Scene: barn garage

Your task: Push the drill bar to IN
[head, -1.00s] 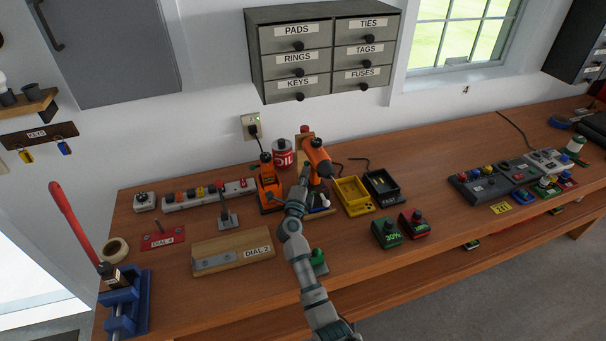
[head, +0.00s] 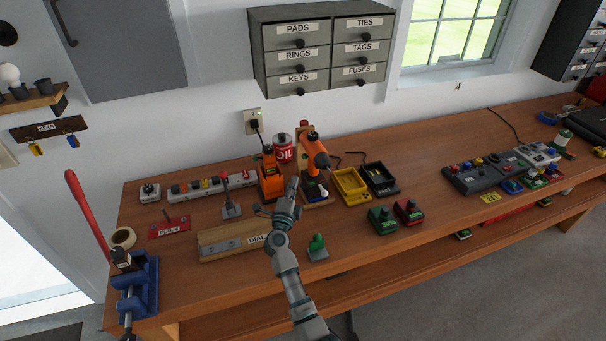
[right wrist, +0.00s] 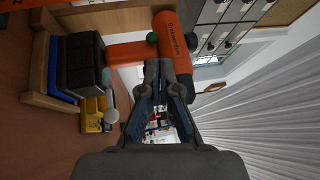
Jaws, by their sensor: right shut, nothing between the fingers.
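An orange drill (head: 318,154) stands upright in a wooden stand (head: 303,168) near the back of the bench. In the right wrist view the orange drill body (right wrist: 176,45) lies just beyond my fingers, with a small round green knob (right wrist: 152,38) at its side. I cannot tell for sure whether this knob is the end of the drill bar, and no IN mark is readable. My right gripper (head: 293,184) is shut and empty, in front of and left of the drill, apparently apart from it. My left gripper is not in view.
An orange tool (head: 270,178) stands close left of the drill, with a red can (head: 283,149) behind. A yellow tray (head: 350,186) and a black tray (head: 380,180) are on the right. A green-knobbed block (head: 317,249) and the DIAL board (head: 220,246) lie in front.

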